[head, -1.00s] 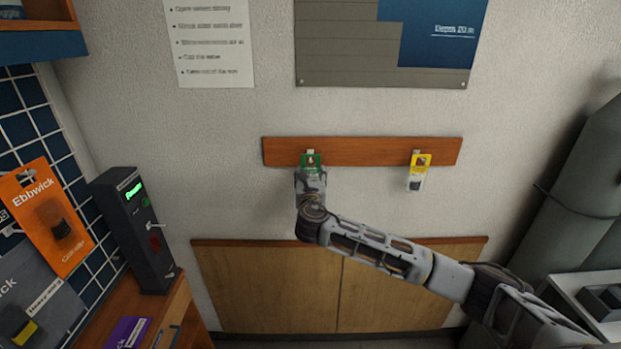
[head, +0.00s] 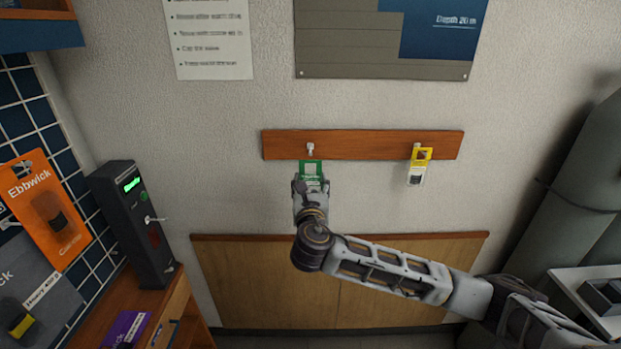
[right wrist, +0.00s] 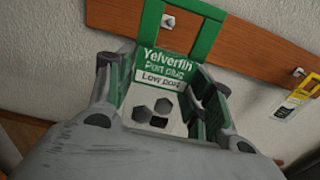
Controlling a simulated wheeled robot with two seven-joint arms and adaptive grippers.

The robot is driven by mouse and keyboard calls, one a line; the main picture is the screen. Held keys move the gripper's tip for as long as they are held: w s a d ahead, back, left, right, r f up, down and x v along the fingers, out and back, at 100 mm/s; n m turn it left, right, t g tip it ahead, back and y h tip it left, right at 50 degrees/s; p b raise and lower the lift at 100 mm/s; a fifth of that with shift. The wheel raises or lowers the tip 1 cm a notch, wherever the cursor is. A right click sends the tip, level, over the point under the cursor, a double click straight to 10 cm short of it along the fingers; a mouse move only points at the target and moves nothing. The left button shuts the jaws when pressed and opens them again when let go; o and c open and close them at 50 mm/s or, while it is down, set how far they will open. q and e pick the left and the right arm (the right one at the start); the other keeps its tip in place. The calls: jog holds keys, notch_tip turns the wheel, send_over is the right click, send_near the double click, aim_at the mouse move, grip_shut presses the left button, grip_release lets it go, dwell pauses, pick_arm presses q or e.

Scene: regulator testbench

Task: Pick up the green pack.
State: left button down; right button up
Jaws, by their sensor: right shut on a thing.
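The green pack (head: 311,168) is in my right gripper (head: 311,184), just below the left hook (head: 310,148) on the wooden rail in the head view. The gripper is shut on the pack's lower part. In the right wrist view the pack (right wrist: 160,68) has a green top with a hanging slot and a white label reading "Low port"; it lies between the two fingers of my right gripper (right wrist: 165,100). In the head view the pack's top edge appears below the hook, apart from it. My left gripper is not in view.
The wooden rail (head: 380,144) on the wall also carries a yellow pack (head: 418,166) on its right hook. A dark device with a green display (head: 138,220) stands at left beside an orange pack (head: 48,208). Grey cylinders (head: 580,190) stand at right.

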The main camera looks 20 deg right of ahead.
aim_at(311, 187)
jog(key=v, duration=0.6)
jog(key=shift+s+b, duration=0.3)
jog(key=shift+s, duration=0.1)
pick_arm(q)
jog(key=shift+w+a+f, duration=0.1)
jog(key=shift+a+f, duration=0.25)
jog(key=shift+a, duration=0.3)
pick_arm(e)
jog(key=shift+s+a, duration=0.1)
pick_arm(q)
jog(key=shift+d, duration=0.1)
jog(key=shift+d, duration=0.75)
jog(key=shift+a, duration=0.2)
